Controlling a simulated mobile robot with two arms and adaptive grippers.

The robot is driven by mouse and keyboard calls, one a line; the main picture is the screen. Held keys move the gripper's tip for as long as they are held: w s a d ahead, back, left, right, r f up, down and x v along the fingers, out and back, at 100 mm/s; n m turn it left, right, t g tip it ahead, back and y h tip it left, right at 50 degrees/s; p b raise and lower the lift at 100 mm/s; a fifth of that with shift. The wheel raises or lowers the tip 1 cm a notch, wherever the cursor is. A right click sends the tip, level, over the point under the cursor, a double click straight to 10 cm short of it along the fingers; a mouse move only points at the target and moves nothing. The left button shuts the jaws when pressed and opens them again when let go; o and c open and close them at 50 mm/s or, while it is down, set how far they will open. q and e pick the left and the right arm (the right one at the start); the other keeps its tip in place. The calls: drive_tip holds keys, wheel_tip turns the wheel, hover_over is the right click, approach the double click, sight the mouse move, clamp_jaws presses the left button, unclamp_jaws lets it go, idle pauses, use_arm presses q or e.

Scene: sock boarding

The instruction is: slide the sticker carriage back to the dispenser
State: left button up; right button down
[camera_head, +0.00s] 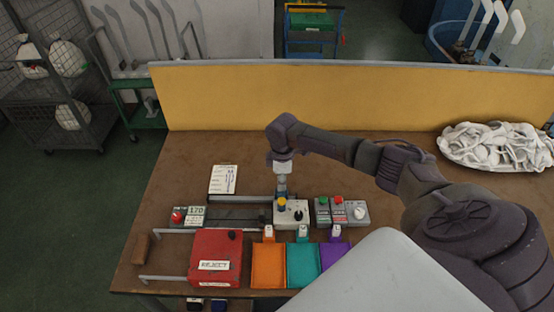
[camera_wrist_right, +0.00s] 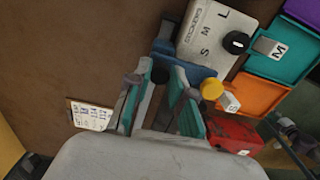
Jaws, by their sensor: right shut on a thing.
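The dispenser (camera_head: 297,216) is a pale box with a black knob, at the middle of the table. In the right wrist view its top (camera_wrist_right: 212,38) carries the letters S, M and L. A yellow knob (camera_wrist_right: 211,89) is beside it. My right gripper (camera_head: 281,190) points down just behind the dispenser. Its teal-padded fingers (camera_wrist_right: 160,100) are shut on what looks like the sticker carriage, by a blue block (camera_wrist_right: 190,62) close against the dispenser. The fingers hide most of the held part. My left gripper is not in view.
A dark rail (camera_head: 238,214) runs left of the dispenser to a counter box (camera_head: 196,212). A red REJECT box (camera_head: 216,252) and orange (camera_head: 268,265), teal and purple trays stand in front. White socks (camera_head: 495,146) are heaped at right.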

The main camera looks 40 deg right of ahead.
drive_tip(key=c, duration=1)
unclamp_jaws()
drive_tip(key=shift+s+d, duration=0.2)
drive_tip(key=shift+d, duration=0.1)
drive_tip(key=shift+a, duration=0.1)
drive_tip(key=shift+w, duration=0.1)
drive_tip(key=shift+r, duration=0.2)
wheel_tip(320, 180, up, 12)
drive_tip(key=shift+f, duration=0.2)
drive_tip(key=shift+f, duration=0.1)
